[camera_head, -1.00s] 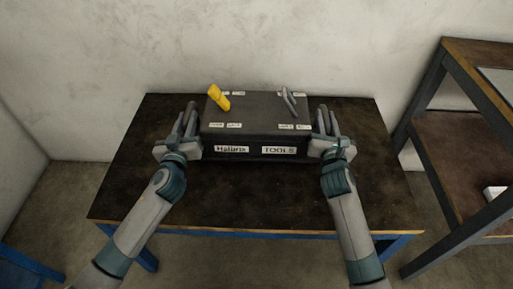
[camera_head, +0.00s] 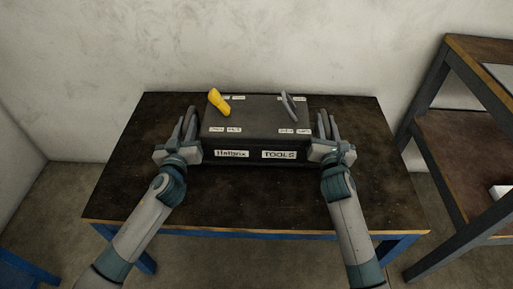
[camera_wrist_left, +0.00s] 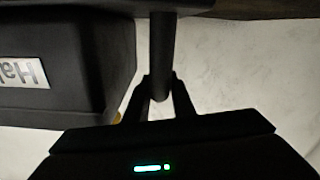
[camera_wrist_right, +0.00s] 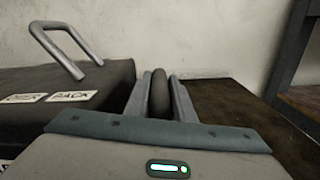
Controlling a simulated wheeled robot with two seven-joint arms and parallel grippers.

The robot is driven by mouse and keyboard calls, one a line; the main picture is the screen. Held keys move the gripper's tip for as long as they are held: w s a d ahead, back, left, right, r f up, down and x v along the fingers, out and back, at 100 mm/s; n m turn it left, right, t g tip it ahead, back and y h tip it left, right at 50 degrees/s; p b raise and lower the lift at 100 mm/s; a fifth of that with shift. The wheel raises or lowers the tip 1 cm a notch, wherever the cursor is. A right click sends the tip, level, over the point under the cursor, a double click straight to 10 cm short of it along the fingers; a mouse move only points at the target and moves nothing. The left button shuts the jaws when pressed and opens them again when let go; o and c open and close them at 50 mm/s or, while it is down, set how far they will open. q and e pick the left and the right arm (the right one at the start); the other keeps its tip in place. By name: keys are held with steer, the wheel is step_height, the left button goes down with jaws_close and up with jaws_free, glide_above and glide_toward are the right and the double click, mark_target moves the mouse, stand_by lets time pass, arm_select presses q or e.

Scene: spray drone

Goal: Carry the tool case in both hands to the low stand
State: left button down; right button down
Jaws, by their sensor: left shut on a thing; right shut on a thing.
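The tool case (camera_head: 245,154) is a dark box with white labels, one reading TOOLS, at the middle back of the dark table. My left gripper (camera_head: 188,122) is at its left end, shut on a dark bar-like handle (camera_wrist_left: 161,50) beside the case. My right gripper (camera_head: 324,124) is at its right end, shut on a similar dark handle (camera_wrist_right: 159,95). The case looks level; I cannot tell whether its underside touches the table. A yellow object (camera_head: 219,102) and a grey metal loop (camera_head: 288,103) are on its lid. I cannot pick out the low stand with certainty.
The table (camera_head: 256,208) has a blue frame and bare top in front of the case. A taller shelved rack (camera_head: 455,150) stands close on the right. A low blue-framed piece (camera_head: 22,268) shows at the bottom left. A pale wall is behind.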

arm_select(q)
steer(key=shift+d+f+b, duration=0.3)
steer(key=shift+d+b, duration=0.1)
steer(key=shift+b, duration=0.15)
arm_select(e)
steer(key=shift+a+f, duration=0.3)
steer(key=shift+a, duration=0.1)
arm_select(q)
steer(key=c, duration=1.7)
jaws_free()
steer(key=shift+s+f, duration=0.1)
steer(key=shift+f, duration=0.15)
steer(key=shift+c, duration=0.2)
arm_select(e)
steer(key=c, duration=1.7)
jaws_free()
steer(key=shift+f, duration=0.25)
steer(key=shift+c, duration=0.2)
arm_select(q)
steer(key=shift+o, duration=1.1)
steer(key=shift+r, duration=0.1)
arm_select(e)
steer(key=shift+o, duration=1.1)
steer(key=shift+s+r, duration=0.1)
arm_select(q)
steer(key=shift+a, duration=0.2)
arm_select(e)
steer(key=shift+d, duration=0.2)
arm_select(q)
steer(key=shift+s, duration=0.1)
